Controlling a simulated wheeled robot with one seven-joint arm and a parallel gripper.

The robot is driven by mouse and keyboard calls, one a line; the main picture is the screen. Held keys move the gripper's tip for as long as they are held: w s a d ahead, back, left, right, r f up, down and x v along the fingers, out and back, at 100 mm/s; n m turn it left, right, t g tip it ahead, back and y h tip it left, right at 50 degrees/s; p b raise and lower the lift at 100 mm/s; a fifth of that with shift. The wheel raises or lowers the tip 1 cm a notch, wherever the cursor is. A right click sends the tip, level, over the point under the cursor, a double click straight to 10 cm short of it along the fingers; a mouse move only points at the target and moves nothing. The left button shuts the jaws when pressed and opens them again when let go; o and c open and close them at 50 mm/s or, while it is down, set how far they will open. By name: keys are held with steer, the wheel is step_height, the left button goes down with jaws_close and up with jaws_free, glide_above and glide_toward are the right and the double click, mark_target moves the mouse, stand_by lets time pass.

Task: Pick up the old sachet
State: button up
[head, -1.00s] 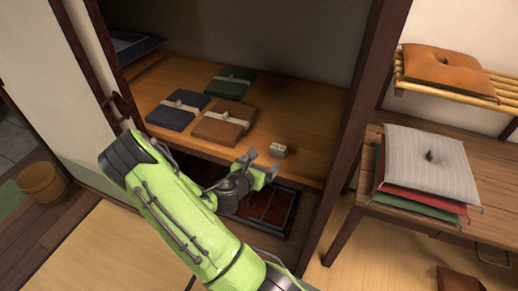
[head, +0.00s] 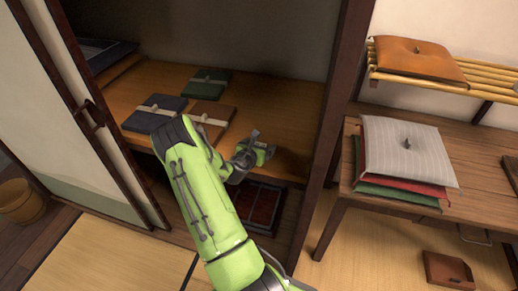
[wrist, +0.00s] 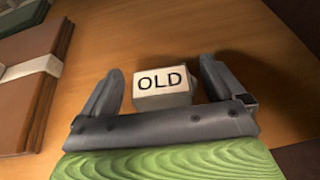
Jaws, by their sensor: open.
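The old sachet (wrist: 161,85) is a small pale block with the word OLD on its face. In the wrist view it stands on the wooden shelf between the two fingers of my gripper (wrist: 157,88). The fingers are open, with a gap visible on each side of the sachet. In the head view my gripper (head: 258,150) is over the right part of the shelf (head: 285,110), and it hides the sachet there.
A brown wrapped bundle (head: 208,112) lies left of my gripper and shows at the wrist view's left edge (wrist: 30,90). Blue (head: 155,113) and green (head: 207,82) bundles lie near it. A dark post (head: 338,110) bounds the shelf on the right. A tray (head: 258,205) sits below.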

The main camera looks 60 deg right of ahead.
steer(key=c, duration=1)
